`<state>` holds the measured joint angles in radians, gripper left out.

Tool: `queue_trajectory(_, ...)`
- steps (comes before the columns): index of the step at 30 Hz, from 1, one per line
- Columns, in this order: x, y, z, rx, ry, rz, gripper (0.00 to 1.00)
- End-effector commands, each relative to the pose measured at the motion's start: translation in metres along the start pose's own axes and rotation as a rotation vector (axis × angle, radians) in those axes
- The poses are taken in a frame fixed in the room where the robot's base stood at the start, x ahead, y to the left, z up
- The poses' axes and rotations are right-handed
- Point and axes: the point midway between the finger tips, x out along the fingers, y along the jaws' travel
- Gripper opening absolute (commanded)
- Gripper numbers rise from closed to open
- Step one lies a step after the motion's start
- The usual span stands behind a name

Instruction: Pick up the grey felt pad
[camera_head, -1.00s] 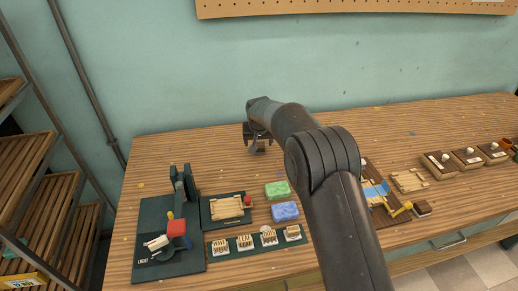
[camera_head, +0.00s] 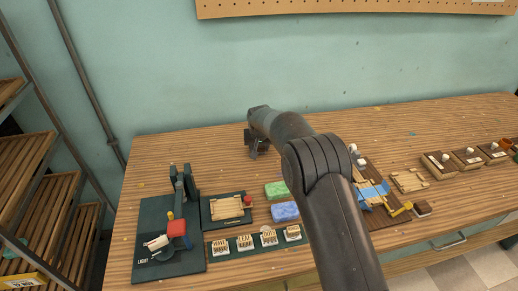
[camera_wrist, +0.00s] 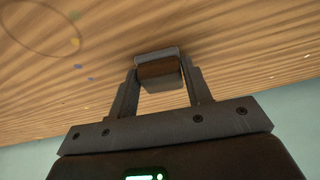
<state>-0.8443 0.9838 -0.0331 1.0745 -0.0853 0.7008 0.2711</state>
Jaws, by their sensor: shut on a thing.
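My gripper (camera_wrist: 158,88) is shut on a small block with a brown face and grey sides, which I take to be the grey felt pad (camera_wrist: 162,84). The pad sits between the two fingertips in the wrist view, with the wood tabletop (camera_wrist: 230,60) behind it. In the head view my gripper (camera_head: 258,146) is over the back middle of the table. The pad is too small and dark there to make out. I cannot tell whether it touches the tabletop.
A green block (camera_head: 276,189) and a blue block (camera_head: 285,211) lie in front. A dark stamping stand (camera_head: 155,210), a tray (camera_head: 228,208) and a row of stamps (camera_head: 245,243) are at left. A wooden board (camera_head: 385,210) and several small boxes (camera_head: 467,156) are at right. The back left is clear.

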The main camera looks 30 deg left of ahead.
Motion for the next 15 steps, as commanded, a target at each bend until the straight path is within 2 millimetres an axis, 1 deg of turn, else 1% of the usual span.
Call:
queue_trajectory(1, -0.0001, -0.0001, 0.0000, 0.000, 0.000, 0.000, 0.28)
queue_trajectory(3, -0.0001, -0.0001, 0.0000, 0.000, 0.000, 0.000, 0.22)
queue_trajectory(11, -0.0013, -0.0001, -0.0007, 0.000, 0.001, 0.000, 0.22)
queue_trajectory(15, -0.0087, -0.0001, -0.0042, 0.000, 0.002, -0.001, 0.22)
